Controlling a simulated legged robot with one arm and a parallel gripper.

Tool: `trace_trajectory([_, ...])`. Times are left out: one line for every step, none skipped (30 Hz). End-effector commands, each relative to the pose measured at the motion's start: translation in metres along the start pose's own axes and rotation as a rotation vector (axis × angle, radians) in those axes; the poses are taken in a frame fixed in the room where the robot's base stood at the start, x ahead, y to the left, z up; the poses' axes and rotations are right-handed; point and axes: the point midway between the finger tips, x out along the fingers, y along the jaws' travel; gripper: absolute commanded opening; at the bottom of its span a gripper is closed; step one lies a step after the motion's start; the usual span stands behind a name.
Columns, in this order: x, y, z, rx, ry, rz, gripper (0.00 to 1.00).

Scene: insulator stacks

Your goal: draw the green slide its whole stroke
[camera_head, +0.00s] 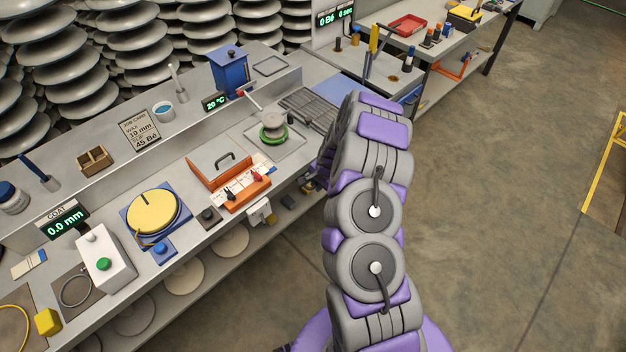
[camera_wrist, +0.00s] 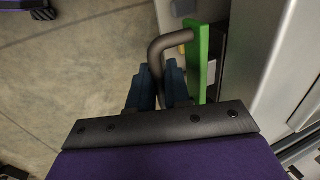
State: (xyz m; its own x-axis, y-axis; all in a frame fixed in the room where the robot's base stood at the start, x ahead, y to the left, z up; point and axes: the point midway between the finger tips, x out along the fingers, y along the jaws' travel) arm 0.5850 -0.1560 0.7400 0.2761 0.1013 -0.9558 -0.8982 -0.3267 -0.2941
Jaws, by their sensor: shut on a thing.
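The green slide (camera_wrist: 199,62) shows in the wrist view as an upright green plate at the side of a pale grey metal body. A bent dark grey handle (camera_wrist: 172,40) stands out from its left face. My gripper (camera_wrist: 159,80) has its two blue fingers on either side of the handle's lower leg and is shut on it. The green plate lies just right of the right finger. How far the slide is drawn cannot be told. In the head view I cannot make out the slide or my gripper; my arm covers that area.
The grey metal body (camera_wrist: 277,60) is close on the right in the wrist view; open floor (camera_wrist: 75,85) lies to the left. In the head view, the long bench (camera_head: 107,202) holds a yellow disc (camera_head: 153,211), an orange box (camera_head: 219,170) and a blue canister (camera_head: 229,72).

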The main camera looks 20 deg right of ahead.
Motion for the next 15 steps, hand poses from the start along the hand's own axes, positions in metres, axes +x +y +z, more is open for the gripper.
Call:
trace_trajectory([-0.002, 0.002, -0.002, 0.002, 0.003, -0.001, 0.0])
trace_trajectory([-0.002, 0.003, -0.002, 0.002, 0.002, -0.001, 0.0])
trace_trajectory([-0.003, 0.006, -0.002, 0.003, 0.002, -0.001, 0.0])
trace_trajectory([-0.004, 0.008, -0.002, 0.004, 0.002, 0.0, 0.0])
trace_trajectory([-0.005, 0.01, -0.002, 0.004, 0.002, 0.0, 0.0])
trace_trajectory([-0.006, 0.013, -0.003, 0.003, 0.002, 0.0, 0.0])
trace_trajectory([-0.007, 0.015, -0.003, 0.003, 0.002, 0.0, 0.0])
trace_trajectory([-0.007, 0.017, -0.003, 0.003, 0.002, 0.0, 0.0])
trace_trajectory([-0.008, 0.02, -0.003, 0.003, 0.002, -0.001, 0.0])
trace_trajectory([-0.009, 0.022, -0.002, 0.003, 0.003, -0.001, 0.0])
trace_trajectory([-0.009, 0.024, -0.002, 0.003, 0.003, -0.001, 0.0])
trace_trajectory([-0.01, 0.027, -0.002, 0.003, 0.003, -0.002, 0.0])
trace_trajectory([-0.011, 0.029, -0.002, 0.004, 0.003, -0.002, 0.0])
trace_trajectory([-0.011, 0.032, -0.002, 0.004, 0.003, -0.001, 0.0])
trace_trajectory([-0.012, 0.034, -0.002, 0.004, 0.002, -0.001, 0.0])
